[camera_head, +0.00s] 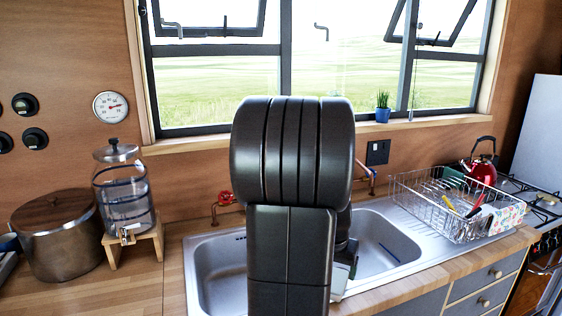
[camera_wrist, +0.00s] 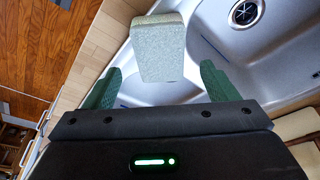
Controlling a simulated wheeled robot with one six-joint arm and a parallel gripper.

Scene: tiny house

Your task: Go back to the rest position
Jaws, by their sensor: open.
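My gripper (camera_wrist: 161,68) is open in the wrist view, with its two green fingers spread apart. A pale grey-green speckled block (camera_wrist: 158,48) shows between and beyond the fingertips, with gaps on both sides. It sits at or above the sink's edge; I cannot tell exactly what it rests on. In the head view, my dark arm fills the middle and hides most of my gripper, which is low over the middle of the sink (camera_head: 213,262). The sink also shows in the wrist view, with its drain (camera_wrist: 245,11) at the top right.
A wire dish rack (camera_head: 440,222) stands right of the sink, with a red kettle (camera_head: 482,170) behind it. A glass dispenser (camera_head: 122,195) on a wooden stand and a large metal pot (camera_head: 58,240) stand left. A blue plant pot (camera_head: 383,115) is on the windowsill.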

